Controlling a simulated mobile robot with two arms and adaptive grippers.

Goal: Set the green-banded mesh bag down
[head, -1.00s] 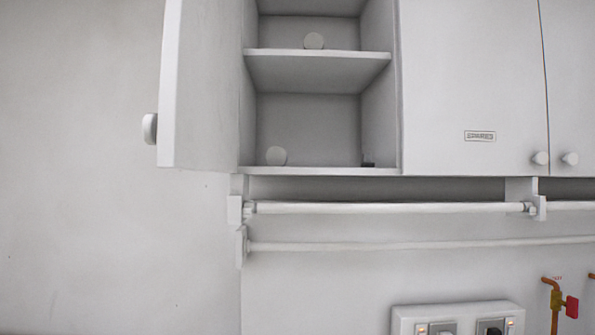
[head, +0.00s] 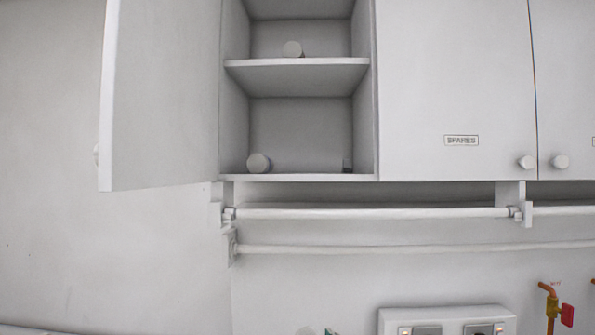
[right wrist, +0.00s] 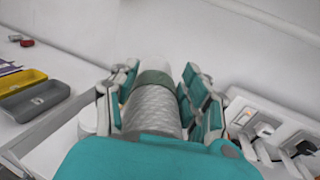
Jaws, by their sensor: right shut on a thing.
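The green-banded mesh bag (right wrist: 155,105) is a pale grey, quilted-looking roll with a dull green band near its far end. It shows in the right wrist view, between the teal fingers of my right gripper (right wrist: 160,84). The fingers are closed against its two sides, and the teal palm hides its near end. I cannot make out the bag in the head view. My left gripper is in neither view.
An open wall cabinet (head: 297,68) holds small round white items on two shelves. Its door (head: 160,95) sticks out at left. Rails run below. A socket panel (right wrist: 270,130) is right of my right gripper; grey (right wrist: 35,103) and yellow (right wrist: 22,81) bins are left.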

